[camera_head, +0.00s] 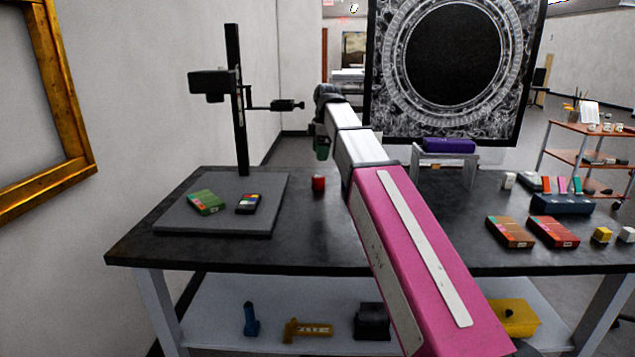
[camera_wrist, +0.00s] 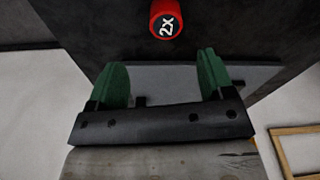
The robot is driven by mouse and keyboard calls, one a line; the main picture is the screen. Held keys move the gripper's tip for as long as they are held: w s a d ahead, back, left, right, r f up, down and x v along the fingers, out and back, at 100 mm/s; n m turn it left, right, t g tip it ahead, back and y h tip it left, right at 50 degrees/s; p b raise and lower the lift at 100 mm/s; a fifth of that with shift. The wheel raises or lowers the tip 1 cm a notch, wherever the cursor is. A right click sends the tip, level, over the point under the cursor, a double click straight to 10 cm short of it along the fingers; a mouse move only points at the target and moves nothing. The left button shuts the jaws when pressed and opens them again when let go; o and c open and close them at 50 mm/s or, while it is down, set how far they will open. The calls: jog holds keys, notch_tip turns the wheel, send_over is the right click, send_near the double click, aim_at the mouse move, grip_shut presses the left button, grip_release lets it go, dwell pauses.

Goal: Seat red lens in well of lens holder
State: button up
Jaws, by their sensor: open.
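The red lens (camera_head: 318,183) is a small red cylinder standing on the dark tabletop, right of the grey stand base. In the wrist view the red lens (camera_wrist: 166,20) shows a dark top marked "2X". My gripper (camera_wrist: 163,78) has two green fingers set wide apart with nothing held between them. The lens lies beyond the fingertips in that view, apart from them. In the head view my gripper (camera_head: 322,147) is above and behind the lens, partly hidden by my arm. I cannot single out the lens holder or its well for certain.
A stand column (camera_head: 238,110) with a side arm (camera_head: 275,105) rises from the grey base (camera_head: 180,222). A green box (camera_head: 206,201) and a colour card (camera_head: 248,204) lie on the base. Boxes (camera_head: 509,232) and a blue rack (camera_head: 562,204) stand at right.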

aim_at(319, 176)
jog(key=f, duration=0.3)
jog(key=shift+a+f, duration=0.15)
jog(key=shift+a, duration=0.05)
jog(key=f, duration=0.2)
jog(key=s+f, duration=0.1)
jog(key=f, duration=0.1)
jog(key=shift+f, duration=0.15)
jog(key=shift+a+f, duration=0.1)
jog(key=shift+f, duration=0.35)
jog(key=shift+c, duration=0.2)
jog(key=c, duration=1)
